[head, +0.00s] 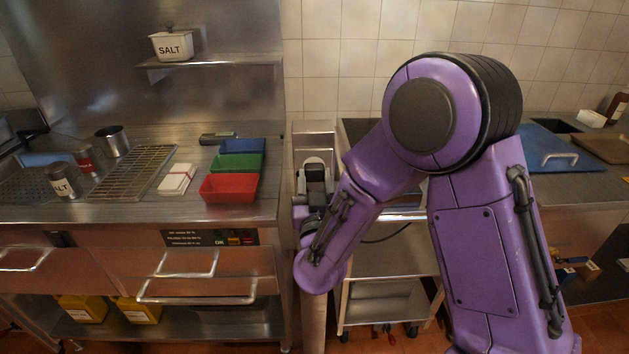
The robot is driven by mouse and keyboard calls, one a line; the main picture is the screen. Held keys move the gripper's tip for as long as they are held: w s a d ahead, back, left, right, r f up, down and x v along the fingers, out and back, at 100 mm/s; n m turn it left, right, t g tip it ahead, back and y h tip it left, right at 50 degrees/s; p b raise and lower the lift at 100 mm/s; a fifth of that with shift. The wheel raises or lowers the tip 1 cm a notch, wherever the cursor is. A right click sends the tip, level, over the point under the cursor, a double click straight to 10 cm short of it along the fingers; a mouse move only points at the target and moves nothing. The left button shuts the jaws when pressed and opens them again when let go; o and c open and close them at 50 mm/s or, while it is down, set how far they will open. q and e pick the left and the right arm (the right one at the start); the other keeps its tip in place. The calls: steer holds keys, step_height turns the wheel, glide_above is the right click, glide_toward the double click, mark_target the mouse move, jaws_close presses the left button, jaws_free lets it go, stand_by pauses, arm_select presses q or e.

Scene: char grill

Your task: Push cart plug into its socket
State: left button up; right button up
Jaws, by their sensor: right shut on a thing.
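My right gripper (316,180) is in front of a metal panel (316,139) on a narrow post between the left counter and the cart. It points away from me and is shut on the cart plug, which my fingers and wrist mostly hide. A small pale round part shows just beyond the fingertips; I cannot tell whether it is plug or socket, or whether they touch. The metal cart (385,288) stands right of the post, partly behind my arm. A dark cable (388,236) hangs in a curve at its front. My left gripper is not in view.
On the left counter stand red (229,187), green (236,163) and blue trays, a wire rack (128,172) and cans. A salt box (171,45) sits on the shelf above. My right arm covers much of the right side. A blue board (548,151) lies on the right counter.

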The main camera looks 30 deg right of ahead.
steer(key=shift+w+d, duration=0.25)
steer(key=shift+w, duration=0.2)
stand_by(0.4)
steer(key=o, duration=1.1)
steer(key=shift+c, duration=0.2)
steer(key=p+v, duration=0.1)
steer(key=v, duration=0.9)
steer(key=shift+s+p, duration=0.25)
steer(key=shift+p, duration=0.05)
steer(key=shift+a, duration=0.1)
